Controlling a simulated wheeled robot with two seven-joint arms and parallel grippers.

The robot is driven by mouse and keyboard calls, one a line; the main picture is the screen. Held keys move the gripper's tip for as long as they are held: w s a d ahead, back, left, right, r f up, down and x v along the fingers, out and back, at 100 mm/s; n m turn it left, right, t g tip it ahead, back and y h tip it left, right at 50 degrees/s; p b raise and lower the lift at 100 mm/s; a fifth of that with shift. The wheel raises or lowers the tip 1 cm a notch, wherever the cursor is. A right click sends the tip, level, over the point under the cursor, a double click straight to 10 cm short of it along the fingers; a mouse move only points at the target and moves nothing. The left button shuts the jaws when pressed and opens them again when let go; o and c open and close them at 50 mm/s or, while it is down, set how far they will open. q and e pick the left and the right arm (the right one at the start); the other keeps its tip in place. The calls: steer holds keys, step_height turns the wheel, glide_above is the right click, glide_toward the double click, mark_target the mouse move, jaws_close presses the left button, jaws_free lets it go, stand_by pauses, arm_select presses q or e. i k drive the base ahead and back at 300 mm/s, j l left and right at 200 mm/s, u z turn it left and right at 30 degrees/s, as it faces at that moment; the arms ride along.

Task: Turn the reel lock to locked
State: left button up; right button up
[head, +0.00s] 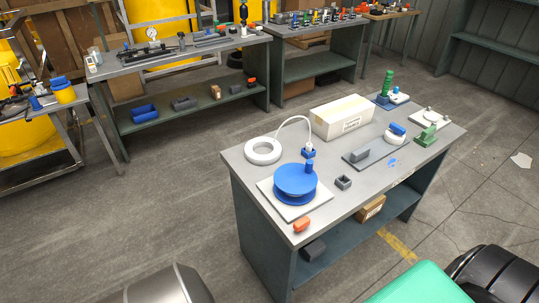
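A blue reel (296,185) lies flat on a white square plate (270,199) at the left end of the near grey table. A short blue upright piece (309,167) stands at the reel's far right edge. An orange piece (302,226) sits at the table's front edge, just in front of the plate. I cannot tell which of these parts is the reel lock, or what position it is in. Neither of my grippers shows in the head view.
On the table (233,157) are a white ring (263,151), a white cable arching to a small blue block (308,153), a white box (342,118), a small dark square holder (343,182) and several fittings to the right. A lower shelf holds a cardboard box (370,208). Open floor lies left.

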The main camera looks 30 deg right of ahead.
mark_target(300, 225)
steer(key=z, duration=1.2)
